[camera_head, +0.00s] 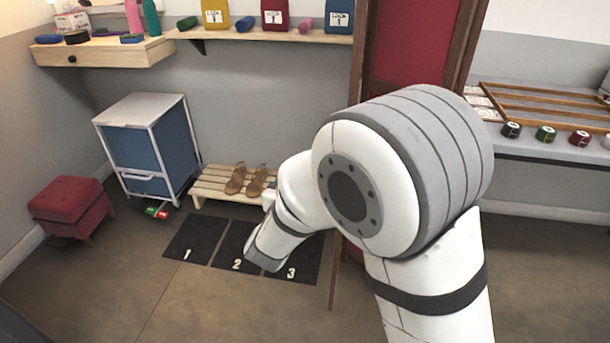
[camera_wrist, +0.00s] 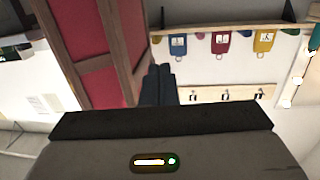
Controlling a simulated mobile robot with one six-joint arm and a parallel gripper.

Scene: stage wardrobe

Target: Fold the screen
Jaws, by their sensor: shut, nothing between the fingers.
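The folding screen (camera_head: 411,45) has red panels in dark wooden frames. In the head view it stands behind my arm, which hides much of it; a thin frame edge shows lower down. In the wrist view, which looks upside down, two red panels of the screen (camera_wrist: 76,32) meet at an angle along wooden posts. My gripper (camera_wrist: 160,68) is shut and empty. Its dark fingers appear just beside the frame's edge; I cannot tell whether they touch it. In the head view I cannot make out the fingers.
A shelf (camera_head: 270,36) with coloured bags runs along the back wall. A blue drawer cart (camera_head: 150,140), a red stool (camera_head: 70,208) and a slatted rack (camera_head: 212,186) with sandals stand left. Numbered black mats (camera_head: 200,240) lie on the floor. A counter (camera_head: 555,150) is right.

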